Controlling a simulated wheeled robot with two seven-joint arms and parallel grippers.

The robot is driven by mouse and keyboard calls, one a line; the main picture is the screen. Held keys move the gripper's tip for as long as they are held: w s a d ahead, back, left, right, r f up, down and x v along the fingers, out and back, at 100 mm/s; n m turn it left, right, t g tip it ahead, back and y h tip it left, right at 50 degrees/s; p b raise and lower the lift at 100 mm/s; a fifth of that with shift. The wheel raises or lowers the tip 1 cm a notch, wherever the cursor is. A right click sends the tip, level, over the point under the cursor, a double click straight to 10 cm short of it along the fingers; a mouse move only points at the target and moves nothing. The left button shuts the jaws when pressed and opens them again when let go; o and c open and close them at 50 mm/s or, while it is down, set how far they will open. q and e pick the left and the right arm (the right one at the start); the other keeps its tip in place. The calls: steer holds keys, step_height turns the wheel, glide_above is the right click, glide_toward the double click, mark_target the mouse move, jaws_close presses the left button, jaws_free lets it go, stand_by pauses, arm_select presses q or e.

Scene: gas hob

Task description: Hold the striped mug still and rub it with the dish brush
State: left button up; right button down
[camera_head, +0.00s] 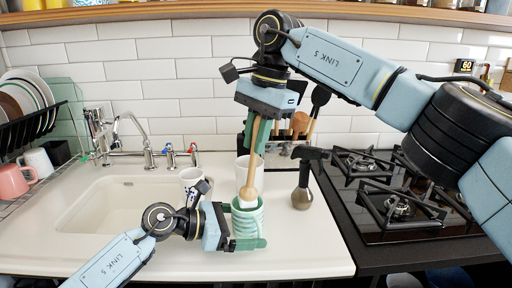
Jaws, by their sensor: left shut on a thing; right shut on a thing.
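The striped mug (248,225), green and white, stands on the pale counter to the right of the sink. My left gripper (244,236) is shut on the mug from the left, and its fingers cover part of the mug's side. The dish brush (254,165) has a wooden handle and a pale bristle end. My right gripper (257,128) is shut on the upper handle, above the mug. The brush points down, slightly tilted, with its head at the mug's mouth. I cannot tell how far the bristles reach inside.
A patterned cup (190,178) stands behind my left wrist. A white container (243,171) is behind the brush. A dark bottle-like object (301,190) stands right of the mug. The sink (110,207) is left, the gas hob (395,205) right. Bare counter (305,245) lies front right.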

steer(key=shift+a+v, duration=0.2)
steer(key=shift+v, duration=0.85)
steer(key=shift+a+v, duration=0.25)
steer(key=shift+v, duration=0.75)
steer(key=shift+r, duration=0.1)
arm_select(q)
steer(key=shift+o, duration=1.4)
steer(key=shift+a, duration=0.1)
